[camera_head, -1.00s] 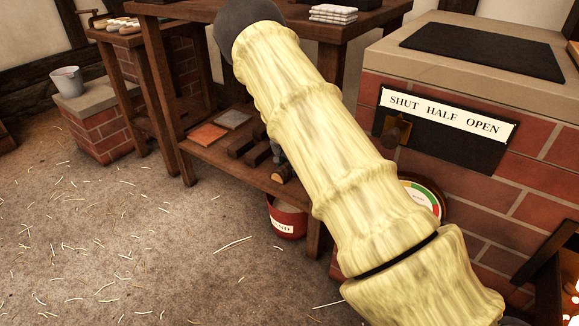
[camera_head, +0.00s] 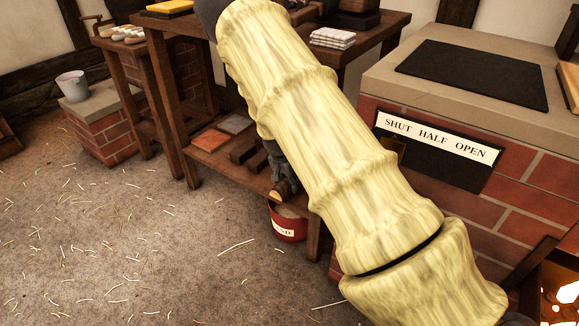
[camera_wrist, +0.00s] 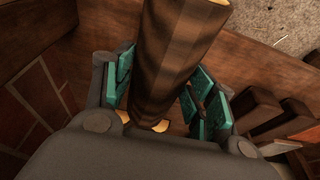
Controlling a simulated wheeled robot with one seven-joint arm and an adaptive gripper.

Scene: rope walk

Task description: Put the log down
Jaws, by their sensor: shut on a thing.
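The log shows in the wrist view as a thick dark brown cylinder (camera_wrist: 175,60) with a pale cut end at the top. It stands between the teal finger pads of my gripper (camera_wrist: 163,92), which is shut on it. In the head view, the log's pale round end (camera_head: 280,191) shows beside my gripper (camera_head: 277,162), at the front of the wooden table's lower shelf (camera_head: 225,170). My pale-sleeved arm hides much of the gripper and log there. I cannot tell whether the log touches the shelf.
Dark blocks (camera_head: 243,149) and flat tiles (camera_head: 211,140) lie on the shelf, left of my gripper. A red bucket (camera_head: 287,226) stands below. A brick stove (camera_head: 470,200) with a sign is at right. The straw-strewn floor at left is open.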

